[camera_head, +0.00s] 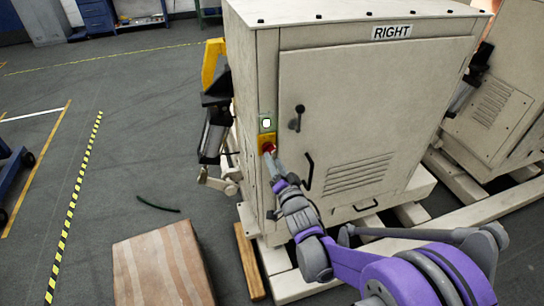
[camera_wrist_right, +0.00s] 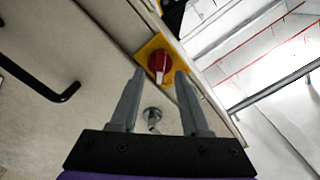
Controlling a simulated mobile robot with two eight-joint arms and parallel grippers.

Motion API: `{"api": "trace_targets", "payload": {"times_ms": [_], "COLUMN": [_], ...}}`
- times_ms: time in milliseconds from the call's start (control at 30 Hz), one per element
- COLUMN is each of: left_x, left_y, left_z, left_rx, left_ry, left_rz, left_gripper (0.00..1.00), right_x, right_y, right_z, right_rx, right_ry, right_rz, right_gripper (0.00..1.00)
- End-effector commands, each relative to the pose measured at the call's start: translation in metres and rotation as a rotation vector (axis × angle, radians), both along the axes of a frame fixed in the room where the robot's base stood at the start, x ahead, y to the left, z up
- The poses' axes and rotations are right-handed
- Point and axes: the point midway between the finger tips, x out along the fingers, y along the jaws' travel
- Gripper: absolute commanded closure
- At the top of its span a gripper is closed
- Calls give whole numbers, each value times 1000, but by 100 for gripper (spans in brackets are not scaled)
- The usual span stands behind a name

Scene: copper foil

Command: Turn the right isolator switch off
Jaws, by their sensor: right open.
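The right isolator switch (camera_head: 267,145) is a red knob on a yellow plate, on the narrow left part of the front of the beige cabinet (camera_head: 350,85) labelled RIGHT. In the right wrist view the red knob (camera_wrist_right: 159,62) shows a pale-edged ridge running roughly up and down the picture. My right gripper (camera_head: 272,160) reaches up to the switch from below right in the head view. In the wrist view its open fingers (camera_wrist_right: 158,74) lie one on each side of the knob, with nothing held. Contact cannot be told. My left gripper is not in view.
A light on a pale green plate (camera_head: 266,123) sits above the switch. The door has a dark handle (camera_head: 297,118) and a black pull bar (camera_head: 309,172). A second cabinet (camera_head: 505,90) stands at right. A brown box (camera_head: 163,265) is on the floor at lower left.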

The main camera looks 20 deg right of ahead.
Motion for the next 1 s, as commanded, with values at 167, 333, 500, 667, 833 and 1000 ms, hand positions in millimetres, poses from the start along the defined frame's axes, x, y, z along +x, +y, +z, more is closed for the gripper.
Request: {"api": "trace_targets", "payload": {"times_ms": [167,333,500,667,833,1000], "left_x": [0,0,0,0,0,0], "left_y": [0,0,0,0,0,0], "left_z": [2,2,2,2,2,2], "left_rx": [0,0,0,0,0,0], "left_ry": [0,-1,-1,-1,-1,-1], "left_rz": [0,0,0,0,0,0], "left_gripper": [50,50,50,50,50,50], "right_x": [21,27,27,27,27,27], "right_y": [1,1,1,1,1,1], "right_z": [0,0,0,0,0,0], "right_rx": [-1,-1,-1,-1,-1,-1], "right_ry": [0,1,1,1,1,1], "right_rz": [0,-1,-1,-1,-1,-1], "right_gripper": [54,54,54,75,100,100]}}
